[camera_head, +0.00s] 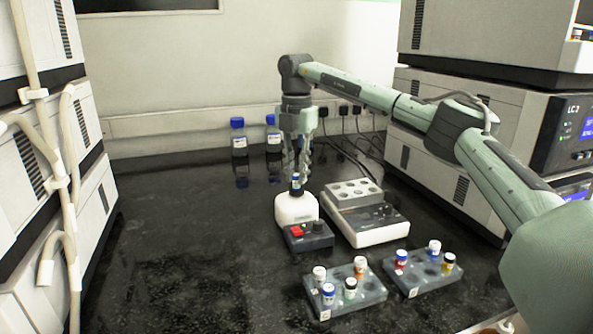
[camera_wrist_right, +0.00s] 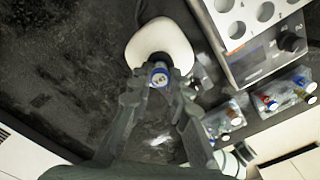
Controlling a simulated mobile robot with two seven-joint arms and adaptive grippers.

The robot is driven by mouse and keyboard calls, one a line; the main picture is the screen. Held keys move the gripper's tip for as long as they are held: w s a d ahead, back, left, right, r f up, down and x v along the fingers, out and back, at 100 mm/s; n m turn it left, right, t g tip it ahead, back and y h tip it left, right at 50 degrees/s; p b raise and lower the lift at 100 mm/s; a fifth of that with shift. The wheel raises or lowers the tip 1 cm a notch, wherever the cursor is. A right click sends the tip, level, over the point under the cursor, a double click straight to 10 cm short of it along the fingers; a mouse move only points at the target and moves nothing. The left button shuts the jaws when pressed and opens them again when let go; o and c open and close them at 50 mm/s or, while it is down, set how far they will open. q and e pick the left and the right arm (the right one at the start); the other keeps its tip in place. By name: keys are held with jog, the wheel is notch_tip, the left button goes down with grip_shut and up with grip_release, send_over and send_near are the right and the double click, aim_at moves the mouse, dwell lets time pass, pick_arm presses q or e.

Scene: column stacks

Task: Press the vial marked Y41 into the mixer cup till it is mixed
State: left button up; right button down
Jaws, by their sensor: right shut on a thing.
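My right gripper (camera_head: 297,172) points straight down over the white vortex mixer (camera_head: 296,209). It is shut on a blue-capped vial (camera_head: 295,182), held upright at the mixer's top. In the right wrist view the gripper's fingers (camera_wrist_right: 156,83) close around the vial (camera_wrist_right: 160,73), in front of the mixer's white body (camera_wrist_right: 160,40). The mixer cup is hidden behind the vial and fingers, so I cannot tell whether the vial touches it. The mark on the vial is too small to read. My left gripper is not in view.
A heater block (camera_head: 367,216) stands right of the mixer. Two racks, one at front centre (camera_head: 345,299) and one at right (camera_head: 421,279), hold several capped vials. Two blue-capped bottles (camera_head: 239,141) (camera_head: 273,134) stand at the back wall. The bench to the left is clear.

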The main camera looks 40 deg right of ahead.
jog(key=shift+f, duration=0.15)
jog(key=shift+f, duration=0.15)
dwell(0.6)
dwell(0.4)
dwell(0.5)
dwell(0.5)
dwell(0.5)
